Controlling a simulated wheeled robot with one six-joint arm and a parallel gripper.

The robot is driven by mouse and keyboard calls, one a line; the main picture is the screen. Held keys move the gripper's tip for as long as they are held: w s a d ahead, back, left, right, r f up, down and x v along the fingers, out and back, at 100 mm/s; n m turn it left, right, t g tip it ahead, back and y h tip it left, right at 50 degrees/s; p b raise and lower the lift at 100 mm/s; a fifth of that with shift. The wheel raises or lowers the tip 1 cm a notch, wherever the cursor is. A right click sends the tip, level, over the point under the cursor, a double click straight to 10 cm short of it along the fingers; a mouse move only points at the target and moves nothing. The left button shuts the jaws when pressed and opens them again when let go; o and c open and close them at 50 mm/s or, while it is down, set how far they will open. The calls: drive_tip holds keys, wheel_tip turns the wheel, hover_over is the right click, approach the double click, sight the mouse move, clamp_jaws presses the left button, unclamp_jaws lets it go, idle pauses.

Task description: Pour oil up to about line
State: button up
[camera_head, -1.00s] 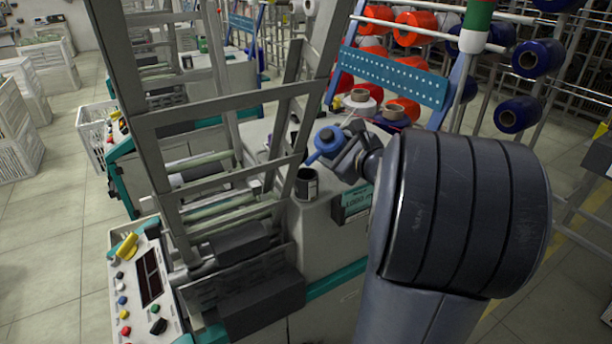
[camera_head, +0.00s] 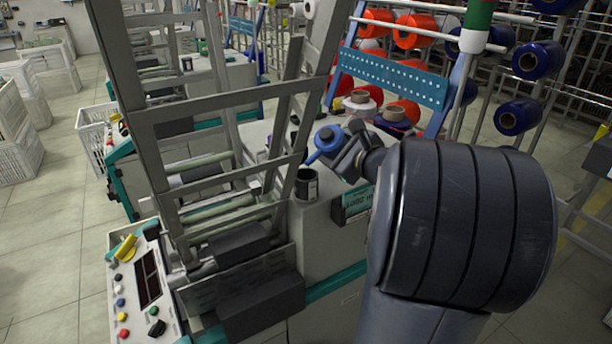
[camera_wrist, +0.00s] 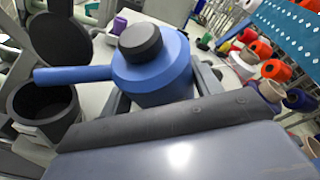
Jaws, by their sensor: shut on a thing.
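A blue oil can (camera_head: 327,139) with a dark cap and a straight blue spout is held by my gripper (camera_head: 349,158). In the wrist view the blue oil can (camera_wrist: 152,68) is tilted little, if at all, and its spout points left above a black cup. The black cup (camera_head: 307,186) stands on the machine's top, below and left of the can. In the wrist view the black cup (camera_wrist: 45,112) is open, with its round lid raised behind it. I see no oil stream, and the oil level and the line inside are not visible.
The machine's grey metal frame (camera_head: 228,115) stands close on the left. A control panel (camera_head: 146,285) is at lower left. A teal box (camera_head: 357,202) sits right of the cup. Thread spools (camera_head: 392,118) and a blue rack (camera_head: 395,75) are behind.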

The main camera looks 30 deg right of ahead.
drive_tip(key=shift+r+n+t+b, duration=0.3)
drive_tip(key=shift+r+n+b, duration=0.35)
drive_tip(key=shift+b, duration=1.1)
idle(1.9)
drive_tip(key=shift+m+p, duration=0.25)
drive_tip(key=shift+p, duration=0.35)
drive_tip(key=shift+f+p, duration=0.1)
drive_tip(key=shift+p, duration=0.3)
drive_tip(key=shift+f+m+g+p, duration=0.55)
drive_tip(key=shift+m+p, duration=0.15)
drive_tip(key=shift+p, duration=0.25)
drive_tip(key=shift+f, duration=0.35)
drive_tip(key=shift+a+r+p, duration=0.1)
drive_tip(key=shift+p, duration=0.25)
